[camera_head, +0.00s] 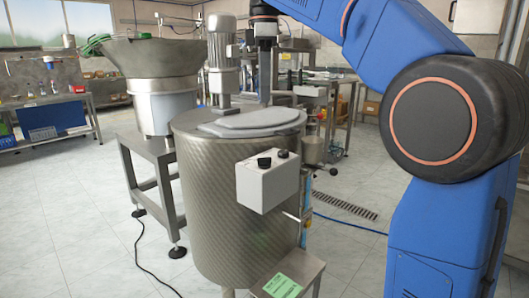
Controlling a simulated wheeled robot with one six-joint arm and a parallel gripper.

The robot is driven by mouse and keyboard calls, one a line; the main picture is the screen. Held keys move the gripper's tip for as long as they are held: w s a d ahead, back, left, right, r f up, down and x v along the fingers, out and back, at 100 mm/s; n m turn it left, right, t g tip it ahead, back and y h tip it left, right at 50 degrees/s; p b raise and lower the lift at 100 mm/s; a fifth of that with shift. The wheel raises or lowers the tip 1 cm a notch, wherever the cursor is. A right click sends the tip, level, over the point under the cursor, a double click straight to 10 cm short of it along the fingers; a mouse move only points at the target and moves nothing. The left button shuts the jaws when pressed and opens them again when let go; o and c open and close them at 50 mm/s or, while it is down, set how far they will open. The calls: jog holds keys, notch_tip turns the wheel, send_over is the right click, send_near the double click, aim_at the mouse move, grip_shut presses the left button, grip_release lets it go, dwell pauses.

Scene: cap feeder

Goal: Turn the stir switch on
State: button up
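A light grey control box (262,190) is fixed to the upper front of a large steel tank (215,200). Two black knobs stand on its top: a nearer left knob (264,162) and a farther right knob (282,154). I cannot tell which one is the stir switch, nor their settings. My gripper (265,98) hangs pointing down from my blue arm, above and beyond the box, near the tank's lid (245,122). It appears apart from both knobs. Its fingers show as a thin grey upright shape, too narrow to tell open or shut.
A grey motor (222,55) stands upright on the tank lid. A bowl feeder (150,60) on a steel stand (150,150) is at the left. A small steel stand with a green label (282,287) is at the front. The floor at left is mostly clear, with a black cable.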

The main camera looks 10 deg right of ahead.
aim_at(264, 162)
notch_tip(264, 162, down, 17)
dwell(0.6)
grip_shut()
